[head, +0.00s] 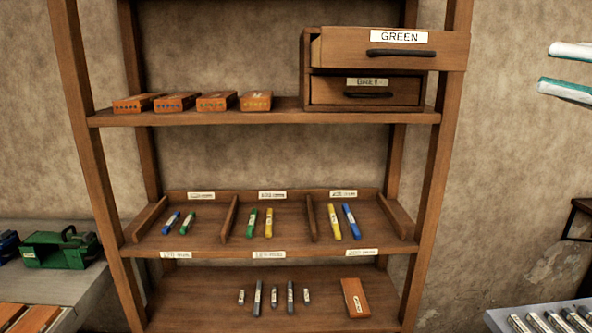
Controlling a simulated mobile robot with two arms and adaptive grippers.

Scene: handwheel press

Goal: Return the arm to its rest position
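My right gripper (548,67) shows at the right edge of the head view. Its two white and teal fingers are apart, with nothing between them. The rest of that arm is out of the picture. The gripper appears to the right of the wooden shelf unit (440,185), beside the drawer labelled GREEN (440,52), and does not overlap it in the picture. That upper drawer is pulled out; the lower drawer (335,97), with a small, hard-to-read label, looks shut. My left gripper is not in view.
Several orange boxes (215,102) lie on the upper shelf. Coloured sticks (334,221) lie in the middle shelf's divided bays. Grey sticks (274,297) and an orange box (355,297) lie below. Green equipment (58,248) stands left; a tray (500,318) of cylinders stands lower right.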

